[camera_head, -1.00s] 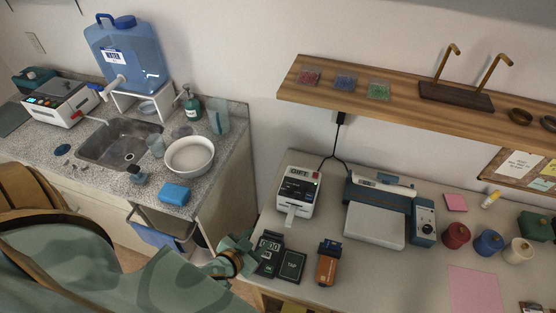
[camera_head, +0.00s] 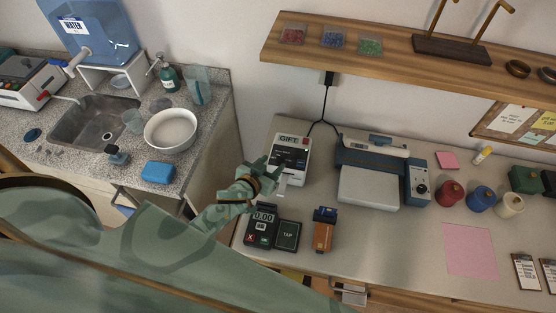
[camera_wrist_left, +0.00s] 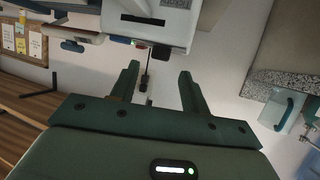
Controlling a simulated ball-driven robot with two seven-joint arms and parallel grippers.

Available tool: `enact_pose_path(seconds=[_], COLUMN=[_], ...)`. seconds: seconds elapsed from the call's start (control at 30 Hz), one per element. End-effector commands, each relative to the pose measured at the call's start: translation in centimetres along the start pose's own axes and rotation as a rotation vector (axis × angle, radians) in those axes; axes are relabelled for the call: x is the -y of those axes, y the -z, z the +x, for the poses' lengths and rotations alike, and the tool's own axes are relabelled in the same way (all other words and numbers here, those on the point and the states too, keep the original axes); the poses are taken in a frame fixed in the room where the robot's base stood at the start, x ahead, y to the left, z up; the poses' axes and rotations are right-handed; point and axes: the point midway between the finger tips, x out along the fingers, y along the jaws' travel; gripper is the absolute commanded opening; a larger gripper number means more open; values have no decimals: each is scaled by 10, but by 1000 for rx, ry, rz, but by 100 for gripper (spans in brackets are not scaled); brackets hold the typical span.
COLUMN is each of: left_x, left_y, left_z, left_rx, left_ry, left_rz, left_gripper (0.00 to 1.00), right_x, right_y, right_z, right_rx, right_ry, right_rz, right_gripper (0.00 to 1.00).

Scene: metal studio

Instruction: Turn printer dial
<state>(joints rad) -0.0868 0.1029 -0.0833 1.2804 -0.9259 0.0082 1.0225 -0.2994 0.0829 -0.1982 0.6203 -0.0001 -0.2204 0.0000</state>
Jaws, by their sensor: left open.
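A white label printer (camera_head: 290,158) with a dark panel and a "GIFT" display stands on the worktable, with a paper strip at its front. My left gripper (camera_head: 268,168) is at this printer's front left and covers part of its panel. In the wrist view the left gripper (camera_wrist_left: 158,76) is open, with nothing between its fingers, and a white housing (camera_wrist_left: 150,22) is just beyond the tips. A blue and white machine (camera_head: 368,186) to the right has a round dial (camera_head: 421,188) on its side panel. I cannot make out a dial on the label printer. My right gripper is not in view.
A card reader (camera_head: 262,222), a black pad (camera_head: 287,234) and an orange-brown device (camera_head: 324,230) lie in front of the printer. A wooden shelf (camera_head: 400,52) hangs above. A sink counter (camera_head: 215,90) is at the left, across a gap.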

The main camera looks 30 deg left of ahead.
Motion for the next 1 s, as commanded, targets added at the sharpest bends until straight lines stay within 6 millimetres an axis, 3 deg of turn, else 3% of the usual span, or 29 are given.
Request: enact_pose_path(seconds=[0.1, 0.23, 0.63, 0.8, 1.0], left_x=[0, 0, 0, 0, 0], left_y=[-2, -2, 0, 0, 0], left_z=[26, 42, 49, 49, 49], left_rx=[-1, 0, 0, 0, 1], left_ry=[0, 0, 0, 0, -4], left_rz=[0, 0, 1, 1, 4], left_gripper=[46, 46, 46, 1, 1], right_x=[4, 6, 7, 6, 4], right_y=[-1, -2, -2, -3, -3], right_z=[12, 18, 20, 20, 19], right_rx=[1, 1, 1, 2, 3], right_ry=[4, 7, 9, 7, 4], right_rz=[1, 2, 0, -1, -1], right_gripper=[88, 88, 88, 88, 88])
